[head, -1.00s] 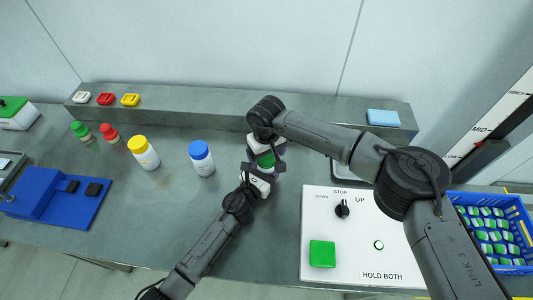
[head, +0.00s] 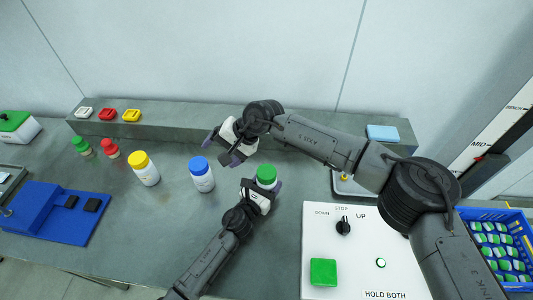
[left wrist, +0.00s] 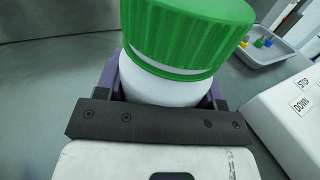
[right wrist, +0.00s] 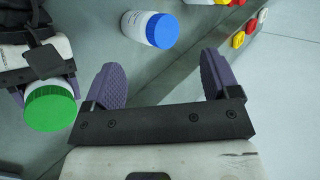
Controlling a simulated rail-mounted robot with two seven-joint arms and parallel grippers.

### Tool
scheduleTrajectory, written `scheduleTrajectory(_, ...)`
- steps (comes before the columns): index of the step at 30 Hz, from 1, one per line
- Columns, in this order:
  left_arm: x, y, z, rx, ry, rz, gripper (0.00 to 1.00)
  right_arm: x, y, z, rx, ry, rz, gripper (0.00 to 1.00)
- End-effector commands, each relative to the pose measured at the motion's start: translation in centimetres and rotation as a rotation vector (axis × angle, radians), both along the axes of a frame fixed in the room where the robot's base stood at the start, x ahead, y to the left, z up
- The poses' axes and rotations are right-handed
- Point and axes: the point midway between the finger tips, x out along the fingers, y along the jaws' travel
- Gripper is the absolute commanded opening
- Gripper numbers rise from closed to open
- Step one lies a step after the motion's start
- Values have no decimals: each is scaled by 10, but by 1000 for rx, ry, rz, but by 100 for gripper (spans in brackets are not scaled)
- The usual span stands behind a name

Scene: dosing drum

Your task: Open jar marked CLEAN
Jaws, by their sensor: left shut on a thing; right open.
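A white jar with a green lid (head: 266,174) stands at the middle of the bench. It also shows large in the left wrist view (left wrist: 185,40), with the lid on the jar's neck. No CLEAN label is readable on its visible side. My left gripper (head: 262,192) is shut on the jar's white body, below the lid. My right gripper (head: 228,158) is open and empty, up and to the left of the jar. In the right wrist view its purple fingers (right wrist: 160,85) are apart, with the green lid (right wrist: 50,108) off to the left.
A blue-lidded jar (head: 202,174) and a yellow-lidded jar (head: 143,168) stand to the left. A white control panel (head: 325,225) lies to the right. A raised ledge (head: 190,125) runs along the back.

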Motion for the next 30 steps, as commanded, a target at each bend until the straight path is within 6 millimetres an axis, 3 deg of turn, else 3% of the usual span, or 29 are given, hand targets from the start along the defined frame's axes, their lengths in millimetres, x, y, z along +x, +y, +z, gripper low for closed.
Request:
scheduleTrajectory(4,0,0,0,1,1,0,0,14,34,45,346,280,-330,82)
scheduleTrajectory(10,0,0,0,1,1,0,0,51,46,105,782,767,-748,82)
scheduleTrajectory(16,0,0,0,1,1,1,0,98,23,138,1185,1342,-1122,82)
scheduleTrajectory(19,0,0,0,1,1,1,0,119,3,140,1375,1651,-1293,82)
scheduleTrajectory(23,0,0,0,1,1,1,0,140,-25,128,1620,2054,-1500,82)
scheduleTrajectory(24,0,0,0,1,1,1,0,144,-34,121,-1665,-2137,1531,82)
scheduleTrajectory(30,0,0,0,1,1,1,0,144,-73,73,-1265,-1642,1114,82)
